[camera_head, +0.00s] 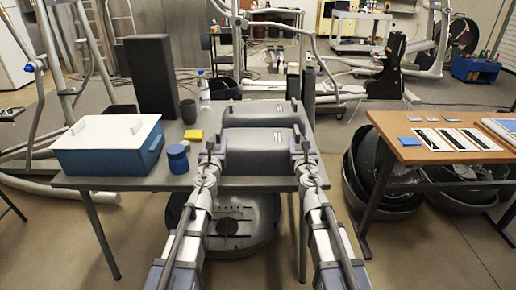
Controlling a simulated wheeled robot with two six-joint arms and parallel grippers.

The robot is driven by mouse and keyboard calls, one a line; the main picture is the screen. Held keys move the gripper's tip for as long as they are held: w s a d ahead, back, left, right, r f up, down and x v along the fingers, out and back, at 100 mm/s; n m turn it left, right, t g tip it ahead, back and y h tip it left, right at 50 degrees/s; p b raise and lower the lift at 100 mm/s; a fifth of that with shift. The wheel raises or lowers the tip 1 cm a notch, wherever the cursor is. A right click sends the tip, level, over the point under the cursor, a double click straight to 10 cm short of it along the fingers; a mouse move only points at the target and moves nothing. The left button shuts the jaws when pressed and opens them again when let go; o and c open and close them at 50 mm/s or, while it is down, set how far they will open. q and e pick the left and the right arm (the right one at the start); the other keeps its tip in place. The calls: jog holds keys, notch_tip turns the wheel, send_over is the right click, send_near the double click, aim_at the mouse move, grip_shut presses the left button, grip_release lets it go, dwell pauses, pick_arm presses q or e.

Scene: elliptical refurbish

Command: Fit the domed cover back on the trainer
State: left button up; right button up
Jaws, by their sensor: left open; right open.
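A dark grey domed cover (258,152) lies on the near table, towards its right end. A second, similar grey rounded piece (255,113) sits just behind it. My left gripper (212,146) is open at the near cover's left edge. My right gripper (304,146) is open at its right edge. I cannot tell whether either gripper touches the cover. The trainer seems to be the machine with pale tubes (300,88) behind the table; the table and covers hide part of it.
The table (120,183) also holds a blue box with a white lid (108,145), a blue jar (177,158), a yellow sponge (193,136), a bottle (204,90) and a tall black block (153,76). A wooden-topped bench (400,152) stands right, with large dark shells (375,185) beneath.

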aim_at(219, 129)
pick_arm(q)
jog(key=shift+w, duration=3.95)
pick_arm(e)
jog(key=shift+w, duration=3.95)
pick_arm(q)
grip_shut()
pick_arm(e)
grip_shut()
